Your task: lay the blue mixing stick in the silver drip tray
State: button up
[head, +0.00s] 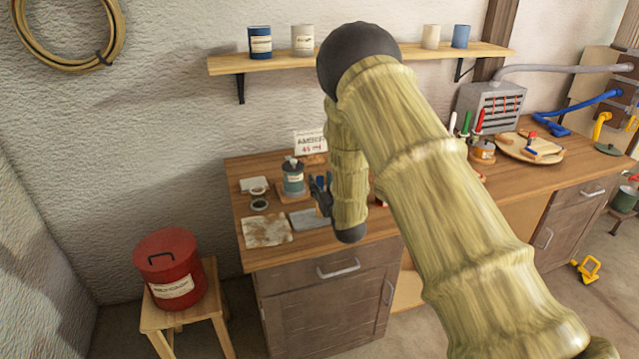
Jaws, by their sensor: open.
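My gripper (319,192) is a small dark shape over the workbench, left of my forearm and right of a grey-blue can. Its jaws are open and nothing shows between them. A flat grey piece (306,219), which looks like the silver drip tray, lies on the bench just below the gripper in the picture. My forearm may cover its right end. A small blue bit shows by the gripper and the arm. I cannot tell whether it is the blue mixing stick; no stick shows clearly elsewhere on this part of the bench.
A stained cloth (266,231) lies at the front left. A lettered card (310,141) stands behind. My arm hides the bench's middle. A shelf (290,62) hangs above.

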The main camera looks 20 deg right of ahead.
jog(key=s+b, duration=0.3)
jog(key=s, duration=0.8)
jog(key=s+a+f+g+h, duration=0.1)
jog(key=s+f+g, duration=0.3)
jog(key=s+f, duration=0.75)
jog(key=s+f+g, duration=0.5)
jog(key=s+f, duration=0.3)
jog(key=f, duration=0.7)
jog(key=s+a+f+g, duration=0.1)
jog(key=s+f+g, duration=0.2)
jog(key=s, duration=0.7)
jog(key=s+a+f+g, duration=0.1)
jog(key=s+f+g, duration=0.2)
jog(key=s, duration=0.8)
jog(key=s+a+f+g, duration=0.1)
jog(key=s+f+g, duration=0.2)
jog(key=s, duration=0.7)
jog(key=shift+s+a+f+m+y, duration=0.2)
jog(key=shift+a+f+m+y, duration=0.1)
jog(key=shift+f+m, duration=0.15)
